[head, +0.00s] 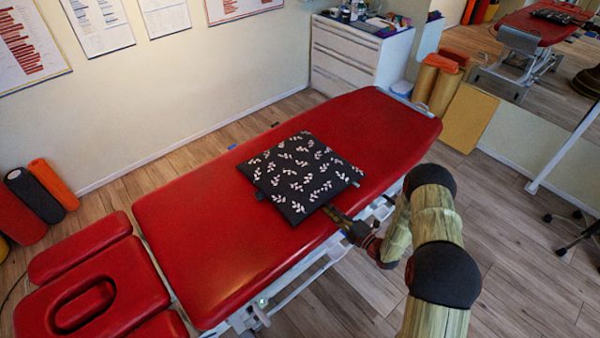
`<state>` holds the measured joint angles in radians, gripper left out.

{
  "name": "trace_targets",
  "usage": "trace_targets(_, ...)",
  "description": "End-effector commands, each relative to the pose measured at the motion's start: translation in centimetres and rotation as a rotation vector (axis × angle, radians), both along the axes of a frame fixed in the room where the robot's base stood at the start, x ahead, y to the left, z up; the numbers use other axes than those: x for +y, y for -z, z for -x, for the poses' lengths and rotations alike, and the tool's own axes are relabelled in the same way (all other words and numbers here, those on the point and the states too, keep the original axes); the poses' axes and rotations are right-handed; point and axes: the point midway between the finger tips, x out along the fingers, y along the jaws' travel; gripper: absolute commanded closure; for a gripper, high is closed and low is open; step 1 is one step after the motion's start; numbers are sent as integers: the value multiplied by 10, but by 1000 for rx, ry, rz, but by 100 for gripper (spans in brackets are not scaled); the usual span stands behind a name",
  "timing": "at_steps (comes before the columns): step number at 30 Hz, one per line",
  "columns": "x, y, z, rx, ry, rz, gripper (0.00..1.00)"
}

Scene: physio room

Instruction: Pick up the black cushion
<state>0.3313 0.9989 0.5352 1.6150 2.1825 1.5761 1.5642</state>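The black cushion (298,172) has a white leaf pattern and lies flat on the red treatment table (200,250), near its middle. Small tabs show at its left and right edges. My gripper (334,213) is at the cushion's near right edge, low over the table's near side. Its fingertips meet or overlap the cushion's edge in the picture. They are small and dark, and I cannot tell whether they are open or shut on the edge.
The table's red headrest section (85,290) is at lower left. A white drawer cabinet (345,55) stands behind the table's far end. Foam rollers (35,195) lean by the left wall. A mirror fills the upper right. Bare red padding lies on both sides of the cushion.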

Motion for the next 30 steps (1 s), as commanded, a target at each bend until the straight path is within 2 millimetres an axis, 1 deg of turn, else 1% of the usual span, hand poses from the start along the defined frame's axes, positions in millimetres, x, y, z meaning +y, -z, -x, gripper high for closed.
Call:
trace_targets(1, 6, 2, -6, -1, -3, 1, 89)
trace_targets(3, 11, 2, -13, 1, -3, 1, 89)
trace_targets(6, 14, 1, -18, 1, -1, 1, 89)
trace_targets(11, 13, 0, -18, 1, 0, 1, 89)
trace_targets(18, 13, 0, -18, 1, 0, 1, 100)
trace_targets(30, 13, 1, -17, 2, -1, 0, 100)
